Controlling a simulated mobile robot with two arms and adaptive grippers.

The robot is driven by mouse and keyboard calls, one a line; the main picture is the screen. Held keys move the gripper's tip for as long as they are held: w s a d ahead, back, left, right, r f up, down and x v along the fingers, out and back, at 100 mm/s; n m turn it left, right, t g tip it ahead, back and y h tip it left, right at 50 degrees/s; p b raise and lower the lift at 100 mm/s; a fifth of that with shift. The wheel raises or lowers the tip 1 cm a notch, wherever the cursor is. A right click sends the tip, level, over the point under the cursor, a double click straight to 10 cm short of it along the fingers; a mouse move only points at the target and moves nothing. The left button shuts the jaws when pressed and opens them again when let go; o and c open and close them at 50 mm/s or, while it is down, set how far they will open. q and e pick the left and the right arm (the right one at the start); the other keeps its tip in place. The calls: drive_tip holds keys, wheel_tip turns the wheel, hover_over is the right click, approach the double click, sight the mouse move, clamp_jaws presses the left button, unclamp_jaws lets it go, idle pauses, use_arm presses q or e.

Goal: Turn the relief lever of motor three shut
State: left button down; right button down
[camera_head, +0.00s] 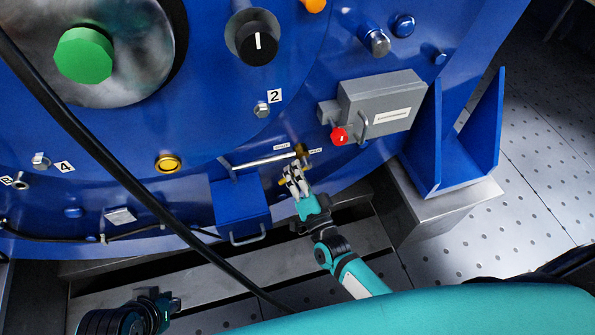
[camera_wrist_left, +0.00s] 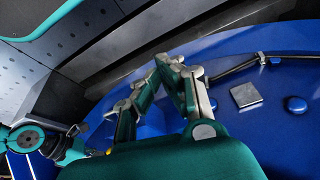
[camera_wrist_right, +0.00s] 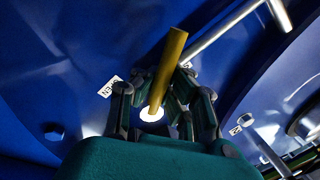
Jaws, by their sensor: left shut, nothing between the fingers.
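The brass relief lever (camera_head: 302,152) is on the lower blue housing, at the end of a silver pipe. In the right wrist view the lever (camera_wrist_right: 169,60) slants upward, with its bright round end between my fingers. My right gripper (camera_head: 292,172) is just below the lever in the head view; its fingers (camera_wrist_right: 158,90) stand apart on either side of it, and contact is not clear. A label reading OPEN (camera_wrist_right: 110,87) is left of the lever. My left gripper (camera_head: 174,303) is shut and empty at the lower left, away from the lever; its fingers also show in the left wrist view (camera_wrist_left: 168,62).
A grey box (camera_head: 380,102) with a red knob (camera_head: 339,136) is right of the lever. A black cable (camera_head: 130,180) crosses in front of the housing. Perforated floor (camera_head: 530,200) is open at the right.

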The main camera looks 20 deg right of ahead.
drive_tip(key=m, duration=0.2)
drive_tip(key=m+h, duration=0.1)
drive_tip(key=m, duration=0.1)
drive_tip(key=shift+s+a+r, duration=0.15)
drive_tip(key=shift+s+a, duration=0.05)
use_arm(q)
drive_tip(key=shift+w+d+r+t, duration=0.1)
drive_tip(key=shift+w+d+t, duration=0.1)
drive_tip(key=shift+w, duration=0.25)
drive_tip(key=shift+w+d+r+t, duration=0.1)
drive_tip(key=shift+w+t, duration=0.1)
drive_tip(key=shift+w, duration=0.2)
use_arm(e)
drive_tip(key=shift+r+m+t+h, duration=0.15)
drive_tip(key=shift+r+m+h, duration=0.1)
drive_tip(key=shift+m, duration=0.75)
drive_tip(key=shift+r+m+t+h, duration=0.15)
drive_tip(key=shift+r+m+h, duration=0.1)
drive_tip(key=shift+m, duration=0.75)
drive_tip(key=c, duration=1.6)
unclamp_jaws()
drive_tip(key=shift+s+r, duration=0.1)
use_arm(q)
drive_tip(key=shift+s, duration=0.15)
use_arm(e)
drive_tip(key=shift+o, duration=1.4)
drive_tip(key=shift+r, duration=0.1)
